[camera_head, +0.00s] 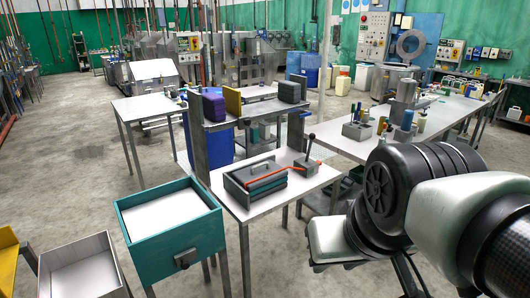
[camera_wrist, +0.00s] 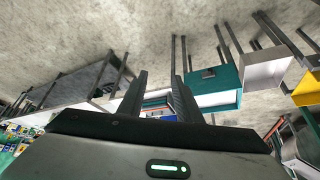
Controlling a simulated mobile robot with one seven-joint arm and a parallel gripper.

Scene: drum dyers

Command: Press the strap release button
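An orange strap (camera_head: 273,174) runs over a dark grey box-like bundle (camera_head: 246,182) on a white-topped table (camera_head: 303,184) in the head view. The strap leads right to a small grey block (camera_head: 306,167) with an upright black-knobbed lever. I cannot make out a release button at this size. In the wrist view, my gripper (camera_wrist: 160,76) is open and empty, with its two dark fingers apart. The strapped bundle (camera_wrist: 156,105) shows small and distant between the fingers, partly hidden. In the head view my arm is at the right, well apart from the table, and my fingers are not visible.
A teal bin (camera_head: 145,246) stands at the table's front left, with a grey tray (camera_head: 82,272) beside it. A shelf behind the table carries a purple block (camera_head: 208,107), a yellow panel and a dark block. A long bench with tools (camera_head: 345,148) stands behind my arm.

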